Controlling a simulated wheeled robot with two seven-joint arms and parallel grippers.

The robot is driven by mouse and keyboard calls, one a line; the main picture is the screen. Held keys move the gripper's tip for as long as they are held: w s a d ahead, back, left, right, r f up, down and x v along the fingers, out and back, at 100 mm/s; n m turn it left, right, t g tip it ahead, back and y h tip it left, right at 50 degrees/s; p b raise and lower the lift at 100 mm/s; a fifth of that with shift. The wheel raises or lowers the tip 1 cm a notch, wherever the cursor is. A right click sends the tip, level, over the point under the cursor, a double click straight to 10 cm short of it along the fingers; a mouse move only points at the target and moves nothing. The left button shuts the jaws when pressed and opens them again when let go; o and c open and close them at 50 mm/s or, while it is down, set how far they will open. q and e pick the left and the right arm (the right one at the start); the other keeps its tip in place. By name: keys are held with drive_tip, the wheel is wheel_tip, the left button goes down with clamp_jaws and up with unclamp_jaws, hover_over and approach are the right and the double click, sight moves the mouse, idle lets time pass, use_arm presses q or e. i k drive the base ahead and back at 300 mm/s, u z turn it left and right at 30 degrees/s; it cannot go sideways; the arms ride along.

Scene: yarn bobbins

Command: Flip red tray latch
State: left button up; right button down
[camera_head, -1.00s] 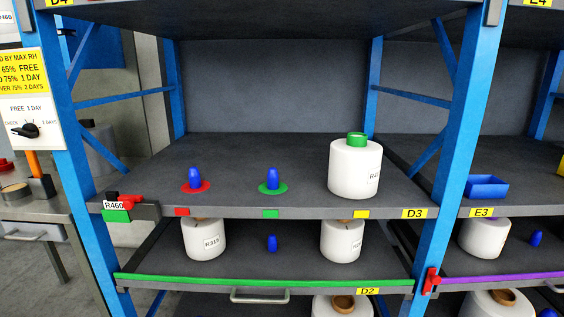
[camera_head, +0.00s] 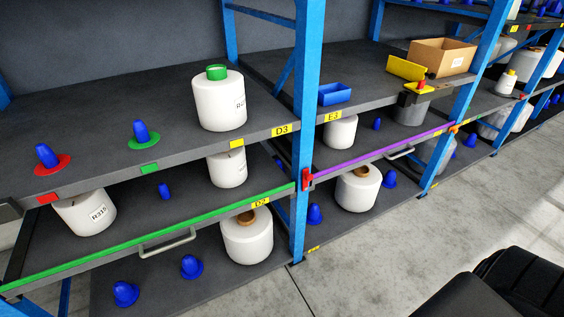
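The red latch (camera_head: 307,180) sits on the blue upright post between the two bays, just below the middle of the view. It is beside the right end of the green-edged pull-out tray (camera_head: 100,257) labelled D2 and the left end of the purple-edged tray (camera_head: 350,152). Its red piece looks upright. Neither of my grippers can be made out. A black part, probably of my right arm, shows at the bottom right, well apart from the latch.
White bobbins, one with a green top (camera_head: 219,103), and blue cones stand on the shelves. A blue bin (camera_head: 335,94) and a cardboard box (camera_head: 442,57) stand on the right bay's upper shelf. The grey floor (camera_head: 370,245) in front of the right bay is clear.

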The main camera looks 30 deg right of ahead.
sight(307, 177)
drive_tip(key=u, duration=0.05)
drive_tip(key=k, duration=0.65)
drive_tip(key=u, duration=0.5)
drive_tip(key=i, duration=1.2)
drive_tip(key=z, duration=0.65)
drive_tip(key=i, duration=0.4)
drive_tip(key=z, duration=0.5)
